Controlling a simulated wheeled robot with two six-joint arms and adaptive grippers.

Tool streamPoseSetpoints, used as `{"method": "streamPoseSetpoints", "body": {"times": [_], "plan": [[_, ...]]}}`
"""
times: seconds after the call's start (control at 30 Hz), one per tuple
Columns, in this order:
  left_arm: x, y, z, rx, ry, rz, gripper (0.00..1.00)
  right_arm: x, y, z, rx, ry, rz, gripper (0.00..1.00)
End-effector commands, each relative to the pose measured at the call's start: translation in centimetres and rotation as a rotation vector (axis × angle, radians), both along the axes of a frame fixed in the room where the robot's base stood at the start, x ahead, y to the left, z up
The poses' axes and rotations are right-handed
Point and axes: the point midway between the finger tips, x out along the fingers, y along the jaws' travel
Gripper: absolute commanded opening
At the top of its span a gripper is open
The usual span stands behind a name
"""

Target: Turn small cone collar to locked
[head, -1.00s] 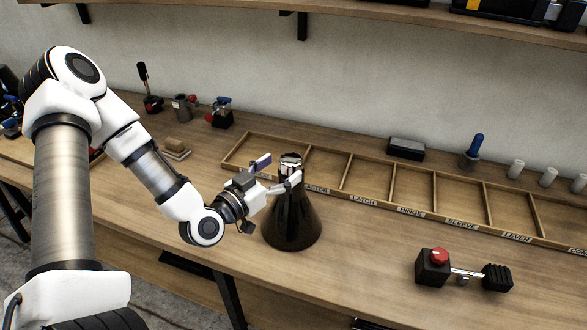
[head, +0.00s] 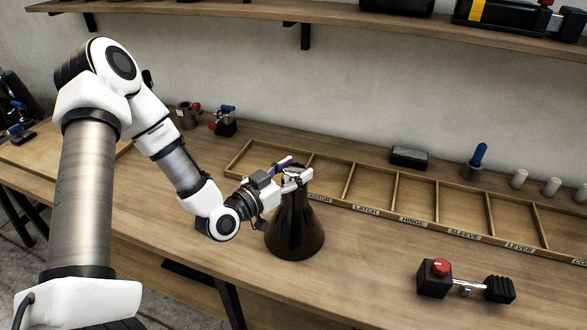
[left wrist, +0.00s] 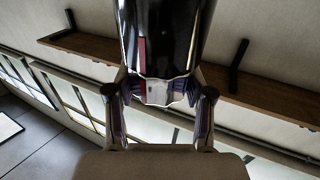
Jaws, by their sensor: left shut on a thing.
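A dark glossy cone (head: 296,232) stands upright on the bench in the head view. At its narrow top is a small collar, mostly hidden behind my fingers in the head view. My left gripper (head: 292,172) is at the top of the cone with its fingers on both sides, shut on the collar. In the left wrist view the two fingers (left wrist: 162,104) clasp a pale, shiny collar (left wrist: 165,91) that shows a red mark on its left. The dark body (left wrist: 165,35) of the cone fills the upper middle there. My right gripper is not in view.
A wooden divided tray (head: 380,185) with labels lies behind the cone. A black block with a red knob (head: 440,268) and a ribbed black end stands to the right. A blue-handled piece (head: 477,160) and small pale cylinders (head: 519,179) stand at the back.

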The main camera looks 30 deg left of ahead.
Motion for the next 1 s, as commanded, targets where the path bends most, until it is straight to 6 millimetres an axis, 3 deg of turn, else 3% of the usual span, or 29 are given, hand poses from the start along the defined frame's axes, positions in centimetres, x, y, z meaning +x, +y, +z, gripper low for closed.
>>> {"method": "streamPoseSetpoints", "body": {"times": [0.1,0.4,0.43,0.5,0.83,1.0], "plan": [[-0.1,0.2,0.3,0.0,0.002,-0.057,0.18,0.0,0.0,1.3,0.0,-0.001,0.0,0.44],[-0.1,0.0,-0.1,0.005,0.002,-0.078,0.18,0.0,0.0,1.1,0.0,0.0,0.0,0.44],[-0.1,0.0,-0.1,0.005,0.003,-0.078,0.6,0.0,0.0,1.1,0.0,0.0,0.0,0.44],[-0.1,0.0,-0.1,0.005,0.002,-0.078,0.79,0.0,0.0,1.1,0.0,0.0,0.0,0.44],[-0.1,0.1,0.2,0.004,0.0,-0.076,0.79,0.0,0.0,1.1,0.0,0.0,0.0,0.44],[-0.1,0.1,2.4,0.0,-0.004,-0.075,0.79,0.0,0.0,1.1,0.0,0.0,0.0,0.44]]}}
